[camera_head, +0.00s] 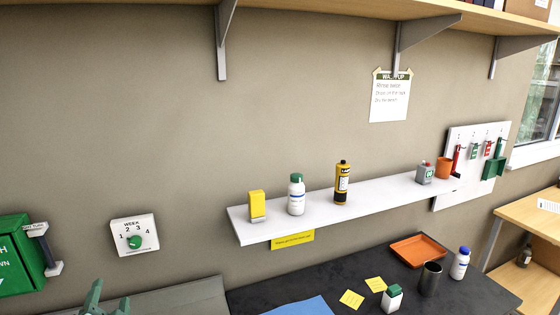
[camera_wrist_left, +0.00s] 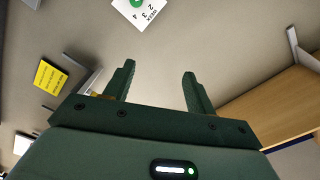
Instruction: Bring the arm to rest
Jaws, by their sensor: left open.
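My left gripper (camera_head: 93,298) shows only in part at the bottom left of the head view, as green finger tips below the week dial (camera_head: 135,236). In the left wrist view my left gripper (camera_wrist_left: 158,72) has its two dark green fingers spread apart with nothing between them. Beyond the fingers is bare wall. The dial panel (camera_wrist_left: 148,10) shows at the top of that view, apart from the fingers. The rest of the left arm is hidden, and my right gripper is in neither view.
A white shelf (camera_head: 350,209) holds a yellow box (camera_head: 257,206), bottles and other small items. A green box (camera_head: 18,256) is on the wall at left. The dark bench (camera_head: 265,294) holds an orange tray (camera_head: 418,250), a dark cup (camera_head: 430,279) and bottles. A wooden shelf (camera_head: 385,9) runs above.

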